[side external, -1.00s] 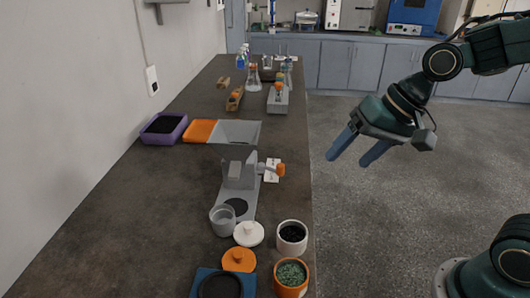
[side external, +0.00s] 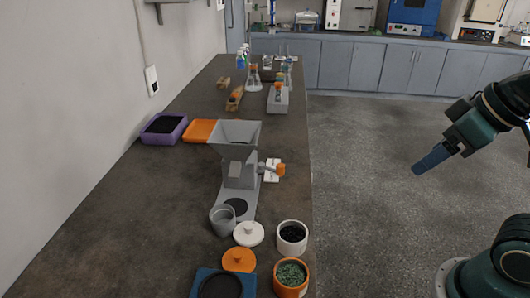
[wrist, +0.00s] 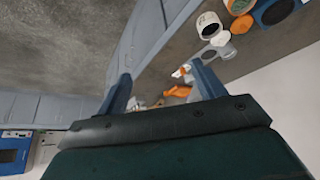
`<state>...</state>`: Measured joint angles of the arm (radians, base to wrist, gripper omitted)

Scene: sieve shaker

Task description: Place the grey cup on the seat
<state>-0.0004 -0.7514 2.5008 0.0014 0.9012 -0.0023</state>
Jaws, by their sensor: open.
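The grey cup (side external: 222,220) stands upright at the front left of the grey mill (side external: 238,175), beside or partly over its base; I cannot tell which. A dark round disc, apparently the seat (side external: 237,205), lies on the mill's base, and the cup hides part of its near left side. My gripper (side external: 417,170) is open and empty, off to the right of the bench over the floor, well away from the cup. In the wrist view its two blue fingers stand apart (wrist: 163,88); the cup (wrist: 229,51) is small there.
A white lid (side external: 249,233), an orange lid (side external: 238,260), a white pot (side external: 291,238) and an orange pot (side external: 291,278) crowd the cup's near right. A purple tray (side external: 164,128) lies farther back. The bench's left front is clear.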

